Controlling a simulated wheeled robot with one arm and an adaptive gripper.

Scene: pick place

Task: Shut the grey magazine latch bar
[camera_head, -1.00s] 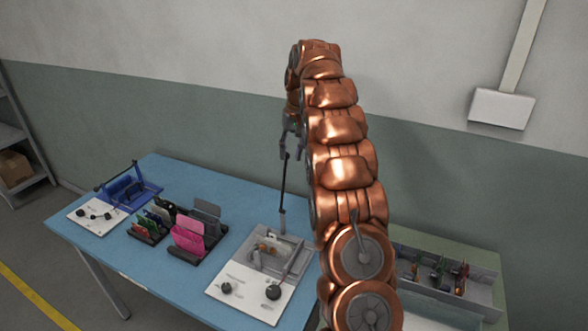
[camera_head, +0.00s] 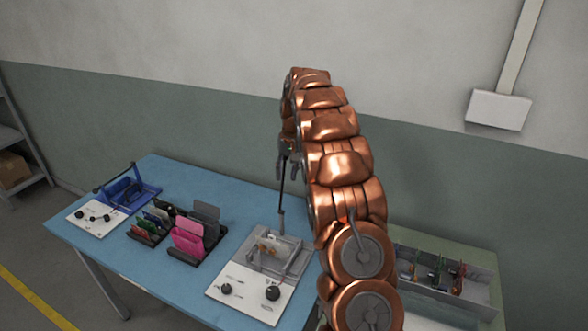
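The grey magazine (camera_head: 290,262) sits at the right end of the blue table, behind a white panel with dark knobs. Its latch bar (camera_head: 281,195) is a thin dark bar that stands nearly upright from the magazine's back, so it is open. My gripper (camera_head: 287,172) points down at the bar's upper end, and its fingers overlap the bar in the picture. I cannot tell whether they touch it, or whether they are open or shut. My copper arm covers the area right of the magazine.
A blue magazine (camera_head: 142,195) with its own bar and a white panel (camera_head: 92,218) stands at the table's left end. Racks of coloured boards (camera_head: 188,238) stand between the two magazines. A grey bin (camera_head: 480,288) with several parts is at the right. A wall box (camera_head: 498,110) is higher up.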

